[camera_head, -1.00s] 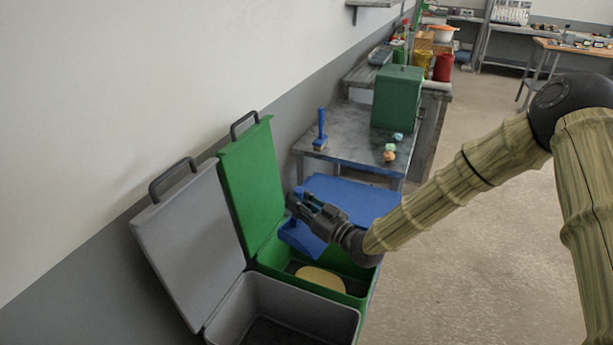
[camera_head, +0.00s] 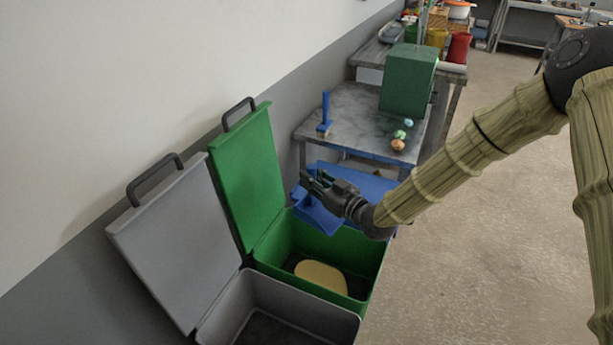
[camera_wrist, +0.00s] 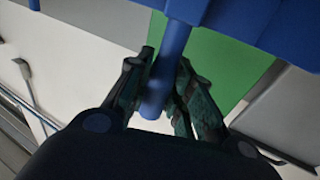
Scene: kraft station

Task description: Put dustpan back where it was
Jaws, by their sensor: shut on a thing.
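My gripper (camera_head: 312,182) is shut on the handle of the blue dustpan (camera_head: 317,216) and holds it in the air above the back of the open green bin. In the wrist view the dustpan's round blue handle (camera_wrist: 173,55) runs between the two fingers of my gripper (camera_wrist: 163,85), and part of its blue pan shows along the top edge. A blue hand brush (camera_head: 325,113) stands upright on the grey metal table (camera_head: 355,112), near the wall.
The green bin (camera_head: 375,270) stands open with a yellowish rounded thing (camera_head: 321,277) inside. An open grey bin (camera_head: 290,292) is in front of it. A blue lid (camera_head: 370,182) lies behind. A green box (camera_head: 407,80) and small round items (camera_head: 398,143) stand on the table. The floor at right is clear.

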